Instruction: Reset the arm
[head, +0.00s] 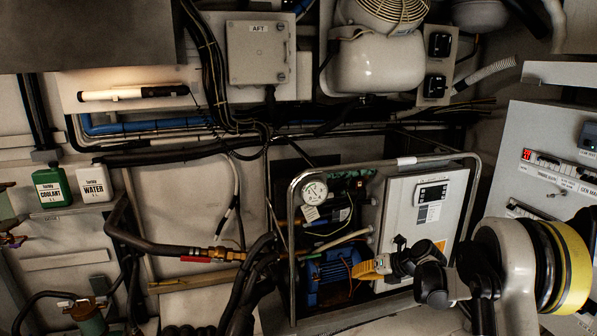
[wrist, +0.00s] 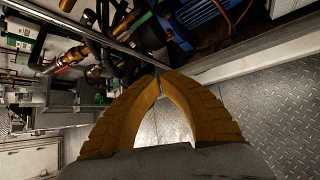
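My gripper (head: 362,269) shows in the head view with its orange fingers pointing left, in front of the chiller frame and near the blue motor (head: 330,275). In the wrist view the two curved fingers of my gripper (wrist: 160,80) meet at their tips, with only the bowed gap between them lower down. Nothing shows between the fingertips. My arm reaches in from the right of the head view, with the wrist bent. I cannot tell from the head view how far the fingers are from the motor.
A metal tube frame (head: 293,235) surrounds the motor, a pressure gauge (head: 314,191) and a grey control box (head: 425,215). Hoses and a brass valve (head: 205,253) lie to the left. A switch panel (head: 535,150) stands at right. The wrist view shows open tread-plate floor (wrist: 275,105).

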